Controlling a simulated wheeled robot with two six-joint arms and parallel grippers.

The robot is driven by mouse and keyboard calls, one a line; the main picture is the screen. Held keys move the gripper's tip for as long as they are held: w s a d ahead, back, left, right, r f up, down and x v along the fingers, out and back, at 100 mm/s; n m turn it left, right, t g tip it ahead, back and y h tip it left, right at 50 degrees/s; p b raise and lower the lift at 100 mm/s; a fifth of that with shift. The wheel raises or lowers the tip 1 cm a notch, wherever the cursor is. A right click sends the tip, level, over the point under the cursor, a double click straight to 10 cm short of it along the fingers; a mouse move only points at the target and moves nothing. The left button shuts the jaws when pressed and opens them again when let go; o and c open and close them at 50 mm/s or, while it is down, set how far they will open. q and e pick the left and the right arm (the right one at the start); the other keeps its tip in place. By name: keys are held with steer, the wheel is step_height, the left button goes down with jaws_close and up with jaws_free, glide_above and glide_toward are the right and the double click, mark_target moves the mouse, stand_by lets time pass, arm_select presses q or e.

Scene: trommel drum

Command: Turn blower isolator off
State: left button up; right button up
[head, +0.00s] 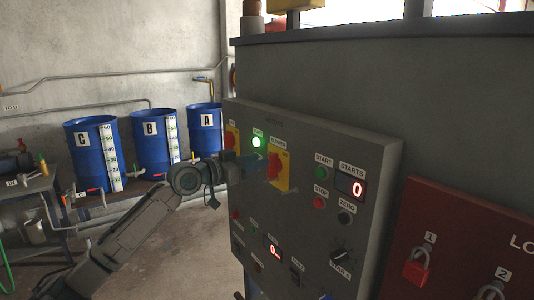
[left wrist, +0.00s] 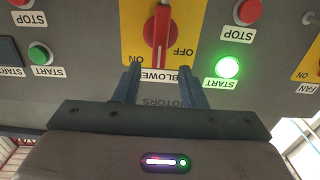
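The blower isolator (head: 279,171) is a red rotary handle on a yellow plate on the grey control panel (head: 315,148). It shows upside down in the left wrist view (left wrist: 157,38), with ON and OFF marked on the plate. The handle stands roughly upright there, pointing at neither sideways label clearly. My left gripper (head: 258,163) is in front of the panel beside the isolator. In the left wrist view its two fingers (left wrist: 163,86) are apart, with nothing between them, just short of the handle near the BLOWER label. My right gripper is not seen.
A lit green start lamp (left wrist: 228,67) sits close to the fingers. Another yellow isolator (head: 232,138) is at the panel's left edge. A red lockout board (head: 465,240) with padlocks stands right. Blue drums (head: 153,140) stand behind on the left.

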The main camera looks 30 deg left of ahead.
mark_target(268, 157)
arm_select(q)
steer(key=p+x, duration=0.1)
steer(key=x, duration=0.2)
steer(key=shift+w+d+r+p, duration=0.15)
steer(key=shift+p, duration=0.2)
steer(key=shift+w+d, duration=0.2)
steer(key=shift+w, duration=0.2)
jaws_close()
